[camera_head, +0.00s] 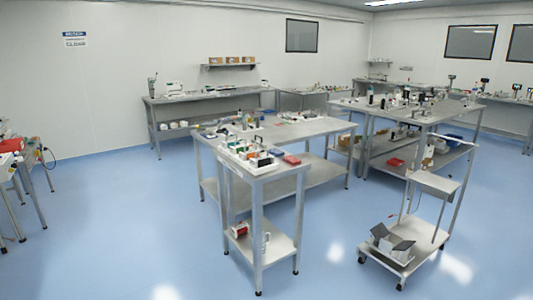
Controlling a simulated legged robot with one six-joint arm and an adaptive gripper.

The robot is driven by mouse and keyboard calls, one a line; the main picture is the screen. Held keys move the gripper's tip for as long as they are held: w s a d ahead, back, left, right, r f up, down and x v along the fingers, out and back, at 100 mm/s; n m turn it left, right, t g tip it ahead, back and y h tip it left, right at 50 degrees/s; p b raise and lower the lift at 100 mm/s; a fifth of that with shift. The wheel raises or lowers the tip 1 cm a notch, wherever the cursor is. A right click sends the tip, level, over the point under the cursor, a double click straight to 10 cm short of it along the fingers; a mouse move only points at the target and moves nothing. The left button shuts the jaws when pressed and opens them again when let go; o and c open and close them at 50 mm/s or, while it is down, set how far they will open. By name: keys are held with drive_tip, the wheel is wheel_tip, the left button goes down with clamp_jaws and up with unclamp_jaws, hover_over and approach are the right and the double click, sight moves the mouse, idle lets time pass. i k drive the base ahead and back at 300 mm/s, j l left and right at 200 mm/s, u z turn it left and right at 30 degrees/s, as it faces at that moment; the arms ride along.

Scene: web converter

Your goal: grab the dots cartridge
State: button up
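I cannot make out a dots cartridge. Many small items stand on the metal tables, too small to tell apart. The nearest narrow metal table (285,172) holds several small white, black and red items on its top. A red block (291,160) lies near its back right. A red and white item (239,230) sits on its lower shelf. My gripper is not in view.
More metal tables stand behind and along the walls. The blue floor (120,235) is clear at the left and front.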

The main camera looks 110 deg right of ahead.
sight(234, 150)
drive_tip(key=z, duration=3.15)
drive_tip(key=i+j+z, duration=0.5)
drive_tip(key=j, duration=0.2)
drive_tip(key=i+j+z, duration=0.1)
drive_tip(key=j+z, duration=0.15)
drive_tip(key=j, duration=0.15)
drive_tip(key=i+j, duration=0.2)
drive_tip(key=j, duration=0.2)
